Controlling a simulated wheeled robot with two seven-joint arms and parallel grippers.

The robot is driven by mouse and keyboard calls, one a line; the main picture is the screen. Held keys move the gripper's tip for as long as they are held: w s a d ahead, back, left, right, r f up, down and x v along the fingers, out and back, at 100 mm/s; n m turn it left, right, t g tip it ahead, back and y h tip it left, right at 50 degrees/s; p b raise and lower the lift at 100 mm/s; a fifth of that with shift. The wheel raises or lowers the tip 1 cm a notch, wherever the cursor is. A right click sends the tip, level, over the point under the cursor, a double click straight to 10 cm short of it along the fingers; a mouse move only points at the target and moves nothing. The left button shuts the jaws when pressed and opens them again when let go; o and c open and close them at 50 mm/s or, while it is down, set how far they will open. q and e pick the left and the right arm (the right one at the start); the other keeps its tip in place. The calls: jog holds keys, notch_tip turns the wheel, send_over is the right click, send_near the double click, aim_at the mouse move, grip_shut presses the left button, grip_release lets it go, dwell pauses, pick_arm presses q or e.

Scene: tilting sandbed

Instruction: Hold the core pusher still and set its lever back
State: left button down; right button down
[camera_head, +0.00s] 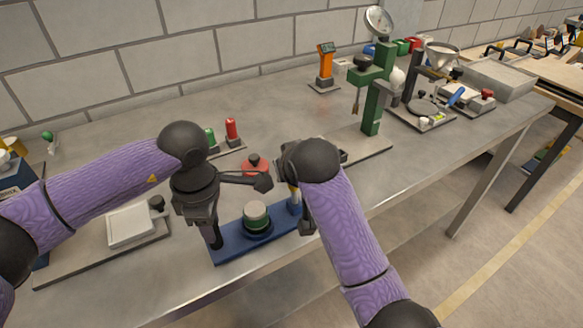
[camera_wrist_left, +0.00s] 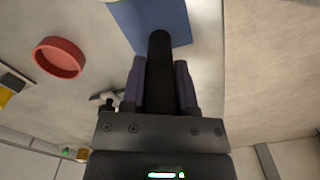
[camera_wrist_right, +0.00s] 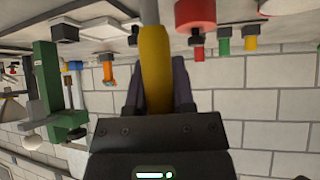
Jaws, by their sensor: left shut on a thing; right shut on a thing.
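The core pusher's blue base (camera_head: 235,243) lies near the table's front edge, with a pale-topped dark cylinder (camera_head: 256,215) standing on it. My left gripper (camera_head: 211,222) is over the base's left end. In the left wrist view it is shut on the black upright grip (camera_wrist_left: 160,48), with the blue base (camera_wrist_left: 185,18) beyond. My right gripper (camera_head: 304,218) is at the base's right end. In the right wrist view it is shut on the lever's yellow sleeve (camera_wrist_right: 154,65); a grey rod (camera_wrist_right: 149,12) continues past it. My right wrist hides much of the lever in the head view.
A red round dish (camera_wrist_left: 60,58) lies behind the pusher. A scale with a white plate (camera_head: 131,225) stands at left. A green press (camera_head: 373,105) stands behind at right. Red and green plugs (camera_head: 231,129) stand at the back.

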jog(key=shift+f, duration=0.1)
dwell(0.3)
jog(key=shift+c, duration=2.2)
grip_release()
pick_arm(q)
jog(key=shift+c, duration=1.4)
grip_release()
notch_tip(320, 180, up, 12)
jog(key=shift+f, duration=0.1)
pick_arm(e)
jog(key=v, duration=1.2)
